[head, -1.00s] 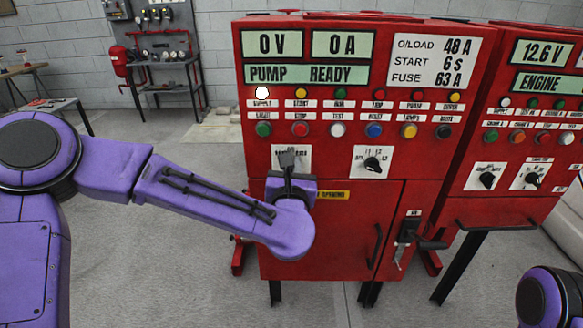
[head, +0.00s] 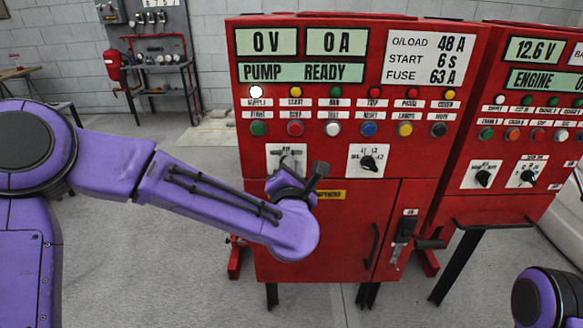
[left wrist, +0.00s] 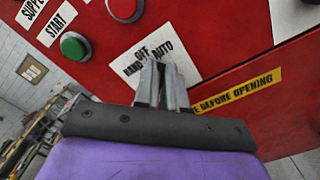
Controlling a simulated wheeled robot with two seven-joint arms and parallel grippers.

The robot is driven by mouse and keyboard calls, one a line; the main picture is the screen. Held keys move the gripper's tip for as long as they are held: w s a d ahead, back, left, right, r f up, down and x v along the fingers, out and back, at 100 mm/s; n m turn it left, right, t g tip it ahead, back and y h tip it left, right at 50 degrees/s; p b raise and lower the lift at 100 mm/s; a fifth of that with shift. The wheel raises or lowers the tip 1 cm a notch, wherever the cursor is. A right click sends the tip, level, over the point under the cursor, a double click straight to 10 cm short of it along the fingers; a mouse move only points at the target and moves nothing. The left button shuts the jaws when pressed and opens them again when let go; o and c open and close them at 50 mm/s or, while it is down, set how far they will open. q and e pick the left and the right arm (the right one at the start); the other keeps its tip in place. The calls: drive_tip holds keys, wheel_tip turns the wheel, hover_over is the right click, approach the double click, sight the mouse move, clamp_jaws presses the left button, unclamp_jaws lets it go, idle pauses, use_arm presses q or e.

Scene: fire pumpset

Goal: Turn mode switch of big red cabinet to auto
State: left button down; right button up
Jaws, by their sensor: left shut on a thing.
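The big red cabinet (head: 340,230) stands in front of me, with a white mode switch plate (head: 273,160) on its face. In the left wrist view the plate (left wrist: 132,66) reads HAND, OFF and AUTO. My left gripper (head: 288,163) is at this plate. In the left wrist view its two grey fingers (left wrist: 160,72) are close together over the plate's middle, shut on the mode switch knob. The knob itself is hidden behind the fingers, so its pointing direction does not show. My right gripper is out of view.
A second switch (head: 368,162) with a black knob sits right of the mode switch. Rows of buttons and lamps (head: 332,129) are above. A lever handle (head: 404,235) sticks out lower right. Another red cabinet (head: 470,215) stands at the right.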

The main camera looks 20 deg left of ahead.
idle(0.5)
use_arm(q)
drive_tip(key=c, duration=1.2)
unclamp_jaws()
drive_tip(key=b+v, duration=0.3)
drive_tip(key=v, duration=0.7)
drive_tip(key=shift+s, duration=0.25)
drive_tip(key=shift+d+m, duration=0.1)
drive_tip(key=shift+m, duration=0.2)
